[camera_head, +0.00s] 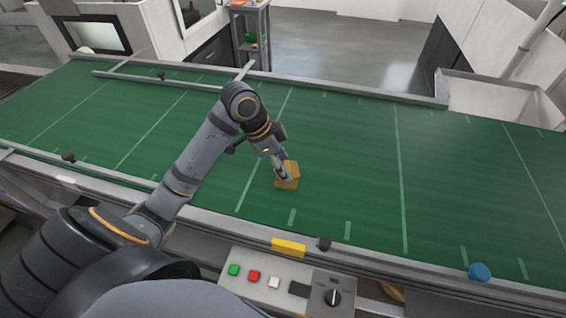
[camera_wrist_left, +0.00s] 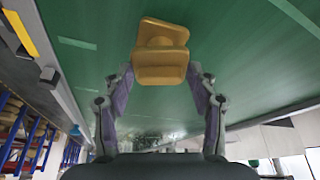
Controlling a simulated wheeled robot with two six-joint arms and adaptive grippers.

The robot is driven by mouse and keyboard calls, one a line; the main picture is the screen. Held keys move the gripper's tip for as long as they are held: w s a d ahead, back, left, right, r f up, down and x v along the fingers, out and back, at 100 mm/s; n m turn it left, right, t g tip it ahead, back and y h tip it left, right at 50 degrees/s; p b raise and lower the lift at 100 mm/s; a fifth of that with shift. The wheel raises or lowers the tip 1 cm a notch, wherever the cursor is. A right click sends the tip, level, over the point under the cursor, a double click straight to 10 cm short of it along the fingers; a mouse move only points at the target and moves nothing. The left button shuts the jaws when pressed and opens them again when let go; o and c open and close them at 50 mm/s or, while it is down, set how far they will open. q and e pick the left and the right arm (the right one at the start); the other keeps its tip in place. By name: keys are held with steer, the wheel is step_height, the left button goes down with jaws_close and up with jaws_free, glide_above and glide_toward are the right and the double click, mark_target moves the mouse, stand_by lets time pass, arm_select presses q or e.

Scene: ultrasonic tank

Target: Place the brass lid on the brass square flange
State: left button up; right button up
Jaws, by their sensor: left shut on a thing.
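The brass lid (camera_wrist_left: 160,72) is between the fingertips of my left gripper (camera_wrist_left: 162,80), which is shut on it. Just beyond it in the left wrist view is the brass square flange (camera_wrist_left: 163,28), with a rounded part showing between the two. In the head view my left gripper (camera_head: 285,176) reaches down to the two brass pieces, which show as one small stacked shape (camera_head: 291,168) above the green belt. The fingers partly cover them. I cannot tell whether lid and flange touch. My right gripper is not in view.
The green conveyor belt (camera_head: 350,165) is clear around the brass pieces. Metal rails edge it. A control panel (camera_head: 285,283) with buttons and a knob stands at the near side, with a yellow block (camera_head: 289,247) and a blue cap (camera_head: 479,271) along the near rail.

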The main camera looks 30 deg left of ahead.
arm_select(q)
steer(key=shift+f, duration=0.1)
steer(key=o, duration=1.5)
steer(key=shift+r, duration=0.2)
steer(key=v, duration=1.2)
steer(key=shift+f, duration=0.1)
